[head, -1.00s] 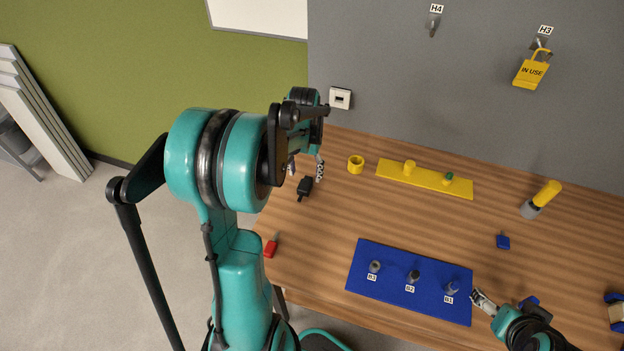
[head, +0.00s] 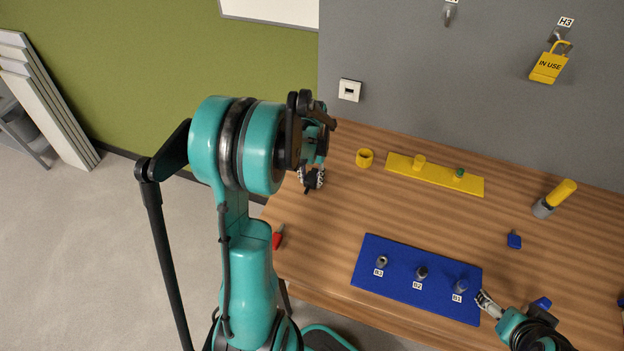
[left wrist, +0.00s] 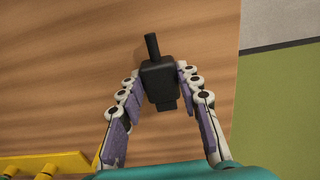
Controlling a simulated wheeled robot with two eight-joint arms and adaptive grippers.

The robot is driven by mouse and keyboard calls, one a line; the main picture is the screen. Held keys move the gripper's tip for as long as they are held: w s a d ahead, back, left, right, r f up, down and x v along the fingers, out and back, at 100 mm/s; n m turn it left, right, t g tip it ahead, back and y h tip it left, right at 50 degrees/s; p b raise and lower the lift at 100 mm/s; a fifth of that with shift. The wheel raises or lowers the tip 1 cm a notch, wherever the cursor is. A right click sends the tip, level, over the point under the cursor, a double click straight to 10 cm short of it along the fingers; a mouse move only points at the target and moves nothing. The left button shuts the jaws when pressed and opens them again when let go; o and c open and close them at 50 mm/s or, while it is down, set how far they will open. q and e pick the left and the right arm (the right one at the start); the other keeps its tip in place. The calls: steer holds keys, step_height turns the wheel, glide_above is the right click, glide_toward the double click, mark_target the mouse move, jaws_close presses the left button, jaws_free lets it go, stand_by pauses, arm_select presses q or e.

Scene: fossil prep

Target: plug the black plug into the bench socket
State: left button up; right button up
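The black plug (left wrist: 160,80) lies between the two fingers of my left gripper (left wrist: 159,72) in the left wrist view, with its cord stub pointing up in the picture. The pads are very close on both sides; whether they press on it is unclear. In the head view my left gripper (head: 312,178) is low at the table's left back edge and partly hides the plug (head: 307,189). A white square socket (head: 349,90) with a dark opening is on the grey wall behind the table. My right gripper (head: 488,304) is beside the blue mat; its finger gap is unclear.
The middle of the wooden table is clear.

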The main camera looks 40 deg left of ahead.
mark_target(311, 178)
arm_select(q)
steer(key=shift+r, duration=0.55)
step_height(311, 178, up, 3)
steer(key=shift+f+p, duration=0.1)
steer(key=shift+p, duration=0.75)
steer(key=s+d+r+p, duration=0.2)
steer(key=d+r, duration=0.5)
steer(key=d, duration=0.4)
steer(key=shift+s+d+p, duration=0.2)
steer(key=shift+s+p, duration=0.1)
steer(key=shift+p, duration=0.05)
